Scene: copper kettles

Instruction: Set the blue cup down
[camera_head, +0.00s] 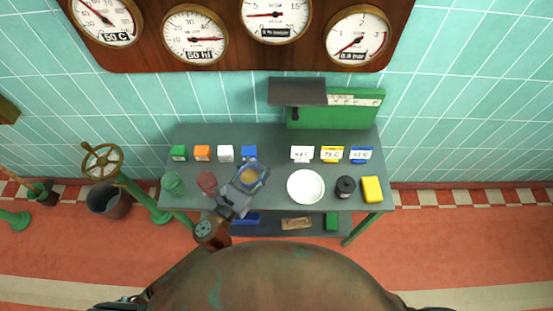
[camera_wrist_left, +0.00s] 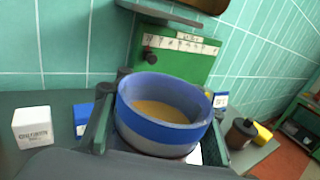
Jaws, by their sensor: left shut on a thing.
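The blue cup (camera_head: 265,170) holds a tan-brown liquid and sits in my left gripper (camera_head: 248,180), over the front middle of the grey table (camera_head: 270,201). In the left wrist view the cup (camera_wrist_left: 160,133) is roughly upright between the two fingers of my left gripper (camera_wrist_left: 165,125), which is shut on it. The cup's underside is hidden, so I cannot tell whether it touches the table. My right gripper is not in view.
A white round plate (camera_head: 306,187) lies right of the cup, then a black jar (camera_head: 345,187) and a yellow block (camera_head: 372,189). A red cup (camera_head: 207,181) and green cup (camera_head: 173,183) stand left. Coloured cubes and label cards line the back, before a green stand (camera_head: 330,116).

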